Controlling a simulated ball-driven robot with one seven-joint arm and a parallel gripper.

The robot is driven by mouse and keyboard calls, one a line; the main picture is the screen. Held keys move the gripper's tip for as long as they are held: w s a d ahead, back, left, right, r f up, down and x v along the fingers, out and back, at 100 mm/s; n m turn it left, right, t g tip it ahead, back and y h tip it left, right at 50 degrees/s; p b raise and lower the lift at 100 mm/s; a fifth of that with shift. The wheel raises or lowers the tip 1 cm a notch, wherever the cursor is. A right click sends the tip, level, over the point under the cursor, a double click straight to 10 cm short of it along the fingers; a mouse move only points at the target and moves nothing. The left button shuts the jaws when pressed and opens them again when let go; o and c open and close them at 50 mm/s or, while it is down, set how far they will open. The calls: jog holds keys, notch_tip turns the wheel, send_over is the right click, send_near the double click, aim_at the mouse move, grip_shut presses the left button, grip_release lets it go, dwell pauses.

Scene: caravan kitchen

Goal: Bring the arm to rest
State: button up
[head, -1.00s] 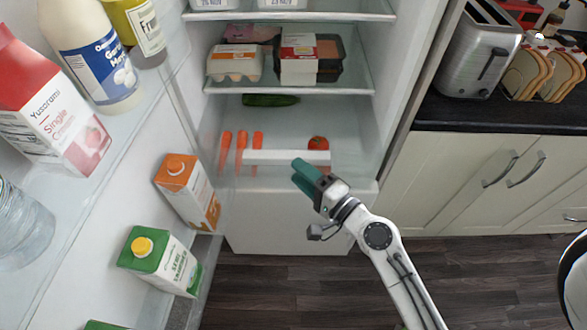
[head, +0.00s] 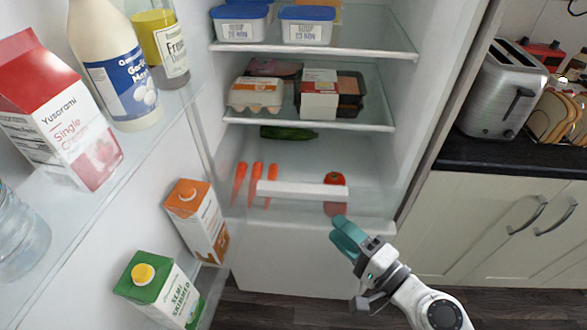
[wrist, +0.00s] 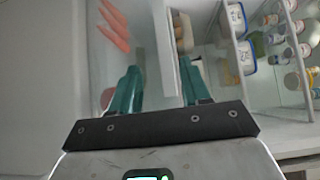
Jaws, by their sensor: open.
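My gripper (head: 347,237) has teal fingers and is in front of the open fridge, low and right of the drawer's front. In the wrist view my gripper (wrist: 158,88) shows its two fingers apart with nothing held between them. The arm comes in from the lower right of the head view.
The fridge drawer holds carrots (head: 255,185), a tomato (head: 335,180) and a cucumber (head: 288,132). Shelves above hold an egg carton (head: 256,95) and tubs (head: 306,26). The open door at left holds cartons (head: 160,288) and bottles (head: 118,65). A toaster (head: 502,88) stands on the right counter.

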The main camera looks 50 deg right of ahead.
jog(key=a+f+n+g+y+p, duration=0.1)
jog(key=a+f+n+g+y, duration=0.7)
jog(key=n, duration=0.5)
jog(key=s+d+f+n+g+h+p, duration=0.1)
jog(key=s+d+f+n+g+h, duration=0.2)
jog(key=s+n+g+h, duration=0.3)
jog(key=s+g, duration=0.2)
jog(key=shift+f+g, duration=0.3)
jog(key=shift+g, duration=0.1)
